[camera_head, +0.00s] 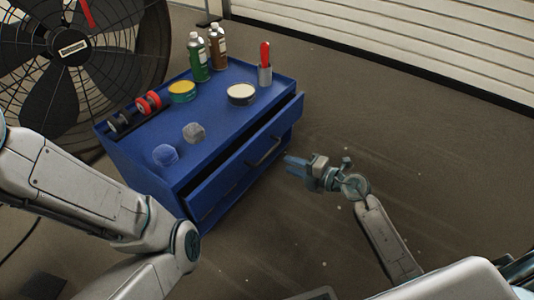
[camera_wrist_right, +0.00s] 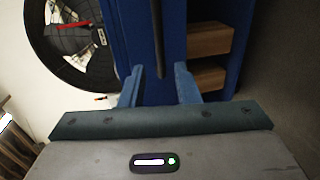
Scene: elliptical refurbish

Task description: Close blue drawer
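The blue drawer (camera_head: 246,158) is pulled partly out of the front of the blue cabinet (camera_head: 227,105), leaving a gap along its top. Its dark bar handle (camera_head: 265,152) is on the drawer front and also shows in the right wrist view (camera_wrist_right: 158,40). My right gripper (camera_head: 290,163) is just in front of the drawer, near the handle. In the right wrist view its two blue fingers (camera_wrist_right: 158,86) are apart, with the handle's line between them; I cannot tell whether they touch it. My left arm comes in from the left, with its gripper out of view.
A large fan (camera_head: 75,60) stands behind. The floor at right is clear.

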